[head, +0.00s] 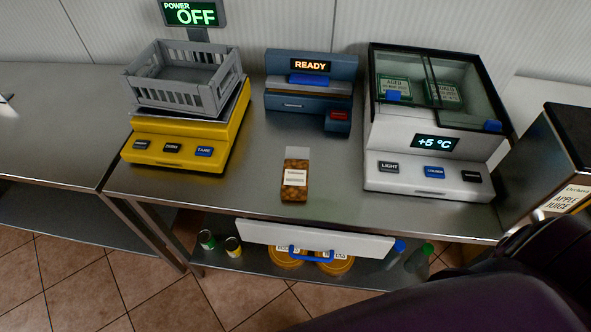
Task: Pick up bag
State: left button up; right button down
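A small clear bag (294,179) with brown contents, a pale label and an empty clear top is on the steel counter (230,190), near its front edge. Nothing touches it. My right arm, dark and large, fills the lower right corner of the head view; no fingertips can be made out on it. My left gripper is not in view.
Behind the bag is a blue sealing machine (311,85) reading READY. Left is a yellow scale (180,145) bearing a grey crate (180,98); right are a white chiller (425,150) and an apple juice box (545,165). Cans and yellow-lidded tubs sit below. Counter around the bag is clear.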

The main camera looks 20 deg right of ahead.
aim_at(294, 180)
jog(key=i+z, duration=0.1)
jog(key=z, duration=0.25)
jog(key=i+j+z, duration=0.15)
jog(key=z, duration=0.2)
jog(key=j+z, duration=0.15)
jog(key=z, duration=0.2)
jog(key=i, duration=0.05)
